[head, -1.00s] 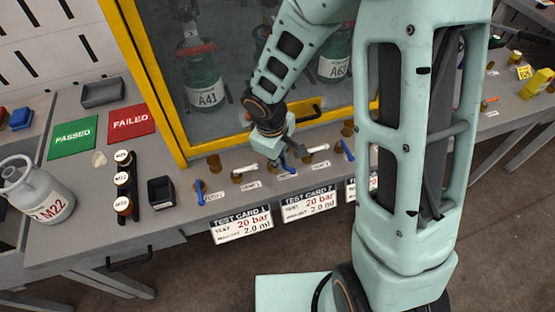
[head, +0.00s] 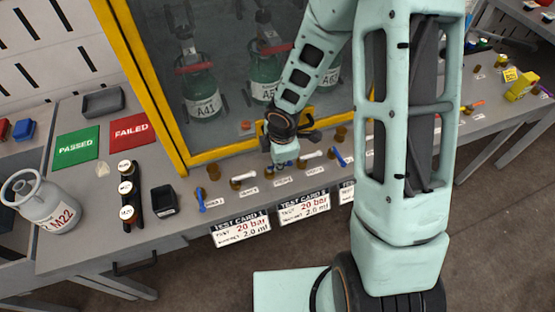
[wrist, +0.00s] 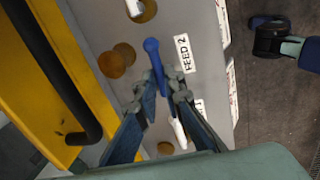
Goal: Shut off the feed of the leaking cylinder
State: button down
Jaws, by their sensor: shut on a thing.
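The blue FEED 2 lever (wrist: 154,62) lies along the bench in the wrist view, roughly parallel to its edge, beside the FEED 2 label (wrist: 185,53). My gripper (wrist: 162,88) is shut on this lever, its fingertips on either side of it. In the head view my gripper (head: 284,158) hides most of that lever. The blue FEED 1 lever (head: 200,199) points to the front edge. Another blue lever (head: 338,156) is right of my gripper. Green cylinders A41 (head: 203,90), a partly hidden one (head: 265,72) and A63 (head: 329,68) stand behind glass. I cannot tell which leaks.
White levers stand left (head: 243,178) and right (head: 312,155) of my gripper. The yellow cabinet frame (head: 182,160) and its dark handle (wrist: 80,90) are close behind. A grey M22 cylinder (head: 45,203) and a black holder (head: 163,201) stand left. Test cards (head: 241,230) hang in front.

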jog(key=shift+w+n, duration=0.1)
jog(key=shift+n, duration=0.3)
jog(key=c, duration=2)
grip_release()
jog(key=shift+r, duration=0.1)
jog(key=shift+s+d+r, duration=0.1)
jog(key=shift+s+r, duration=0.25)
jog(key=shift+r, duration=1.6)
jog(key=shift+s+d+r, duration=0.15)
jog(key=shift+s+r, duration=0.25)
jog(key=shift+r, duration=1.5)
jog(key=shift+s+d+r, duration=0.1)
jog(key=shift+s+r, duration=0.25)
jog(key=shift+r, duration=1.6)
